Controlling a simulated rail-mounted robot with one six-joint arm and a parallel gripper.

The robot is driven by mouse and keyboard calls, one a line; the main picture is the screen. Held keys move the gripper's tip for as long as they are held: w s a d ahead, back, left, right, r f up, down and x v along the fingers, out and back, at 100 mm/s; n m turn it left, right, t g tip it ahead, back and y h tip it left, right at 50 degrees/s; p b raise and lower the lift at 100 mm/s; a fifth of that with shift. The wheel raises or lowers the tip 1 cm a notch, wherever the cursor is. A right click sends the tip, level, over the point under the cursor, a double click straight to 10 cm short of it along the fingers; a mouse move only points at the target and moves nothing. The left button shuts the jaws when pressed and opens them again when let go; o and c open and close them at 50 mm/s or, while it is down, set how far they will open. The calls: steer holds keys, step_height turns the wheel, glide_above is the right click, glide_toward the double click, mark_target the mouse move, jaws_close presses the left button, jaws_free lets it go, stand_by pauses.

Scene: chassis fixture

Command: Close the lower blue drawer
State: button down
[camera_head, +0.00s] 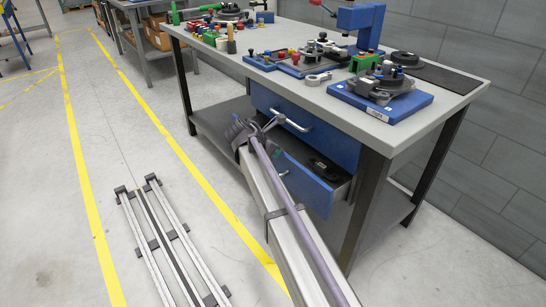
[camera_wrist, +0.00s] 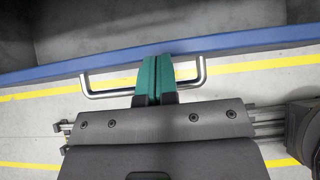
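The lower blue drawer (camera_head: 317,195) stands pulled out under the workbench in the head view, its dark inside showing. My arm hides part of its front. In the wrist view, the blue top edge of a drawer front (camera_wrist: 245,42) crosses the picture, with a silver bar handle (camera_wrist: 110,93) on its near side. My gripper (camera_wrist: 157,60) has its green fingers pressed together, with nothing visible between them. The fingers cross over the handle, and their tips appear at the blue edge; contact cannot be told.
The upper blue drawer (camera_head: 335,142) is shut, with its silver handle (camera_head: 297,126) sticking out above the lower one. A black object (camera_head: 324,168) lies in the lower drawer. The workbench top (camera_head: 290,87) carries tools and fixtures. Open floor lies left of the bench.

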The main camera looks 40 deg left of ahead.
steer(key=shift+w+d, duration=0.2)
steer(key=shift+w, duration=1.15)
steer(key=shift+w+d, duration=0.2)
steer(key=shift+w, duration=1.1)
steer(key=shift+s, duration=0.1)
